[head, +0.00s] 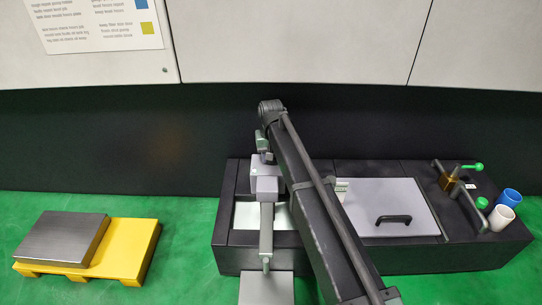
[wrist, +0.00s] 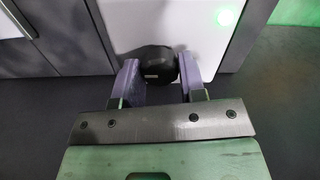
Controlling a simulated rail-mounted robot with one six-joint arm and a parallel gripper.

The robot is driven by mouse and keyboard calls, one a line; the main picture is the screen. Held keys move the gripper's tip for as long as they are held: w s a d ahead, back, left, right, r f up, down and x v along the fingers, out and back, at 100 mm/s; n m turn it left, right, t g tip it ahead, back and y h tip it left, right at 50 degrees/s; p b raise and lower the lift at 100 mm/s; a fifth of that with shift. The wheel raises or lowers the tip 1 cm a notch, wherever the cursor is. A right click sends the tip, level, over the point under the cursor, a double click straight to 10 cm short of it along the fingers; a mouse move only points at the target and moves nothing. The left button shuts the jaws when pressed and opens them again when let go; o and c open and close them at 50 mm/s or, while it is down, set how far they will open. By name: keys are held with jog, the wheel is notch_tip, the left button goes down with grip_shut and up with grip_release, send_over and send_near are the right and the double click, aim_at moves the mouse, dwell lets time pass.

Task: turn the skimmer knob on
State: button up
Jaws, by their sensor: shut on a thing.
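In the wrist view, the black round skimmer knob (wrist: 156,62) sits on a white panel (wrist: 180,22). It has a small pale mark on its face. My gripper (wrist: 160,78) has one purple finger on each side of the knob and is shut on it. Part of the knob lies between the fingertips. A green lamp (wrist: 227,16) glows on the panel to the right of the knob. In the head view I cannot make out the knob, and my arm covers the left part of the dark tank unit (head: 450,262).
A yellow pallet (head: 132,245) bearing a metal block (head: 62,238) stands on the green floor at left.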

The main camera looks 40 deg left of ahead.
dwell(0.4)
jog(key=o, duration=0.9)
notch_tip(320, 180, up, 11)
jog(key=p, duration=1.1)
jog(key=shift+f, duration=0.15)
